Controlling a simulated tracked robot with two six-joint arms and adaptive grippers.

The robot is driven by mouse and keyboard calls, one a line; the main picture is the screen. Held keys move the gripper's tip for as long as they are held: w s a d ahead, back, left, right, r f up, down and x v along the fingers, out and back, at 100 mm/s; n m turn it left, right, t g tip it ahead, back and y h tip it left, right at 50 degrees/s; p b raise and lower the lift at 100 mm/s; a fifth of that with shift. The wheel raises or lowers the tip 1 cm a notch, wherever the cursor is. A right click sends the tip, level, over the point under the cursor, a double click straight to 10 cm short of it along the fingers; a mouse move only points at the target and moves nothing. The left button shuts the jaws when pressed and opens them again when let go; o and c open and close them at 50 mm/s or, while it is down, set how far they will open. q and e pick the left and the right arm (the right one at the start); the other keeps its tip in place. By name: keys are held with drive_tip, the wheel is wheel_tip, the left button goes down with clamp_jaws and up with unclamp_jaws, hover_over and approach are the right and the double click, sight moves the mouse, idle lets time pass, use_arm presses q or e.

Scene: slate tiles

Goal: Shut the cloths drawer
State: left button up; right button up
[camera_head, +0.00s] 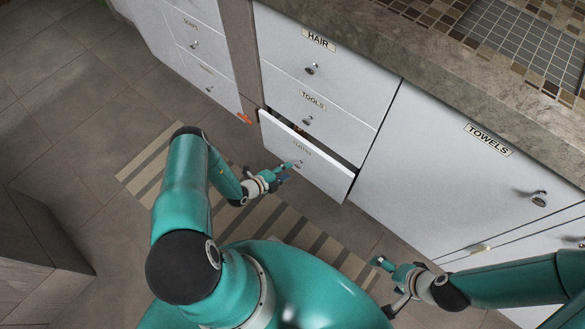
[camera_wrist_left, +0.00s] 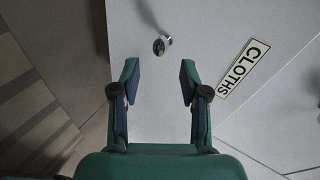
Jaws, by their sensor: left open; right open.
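The cloths drawer (camera_head: 310,155) is the lowest of a white stack and stands partly pulled out, with a dark gap above its front. Its label reads CLOTHS in the left wrist view (camera_wrist_left: 243,70), beside a small metal knob (camera_wrist_left: 162,45). My left gripper (camera_head: 287,171) is in front of the drawer face near the knob. In the left wrist view its open fingers (camera_wrist_left: 158,82) point at the drawer face, with the knob just beyond and between them. Whether they touch the face I cannot tell. My right gripper (camera_head: 380,263) is open and empty, low over the floor at right.
Above are the shut tools drawer (camera_head: 325,112) and hair drawer (camera_head: 330,58). The towels door (camera_head: 455,170) stands to the right, under a stone counter (camera_head: 420,50). A striped mat (camera_head: 150,170) lies on the tiled floor. An orange object (camera_head: 244,118) is at the left cabinet's edge.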

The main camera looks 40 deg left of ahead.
use_arm(q)
drive_tip(key=b+x, duration=0.1)
drive_tip(key=x, duration=0.4)
clamp_jaws()
idle(0.3)
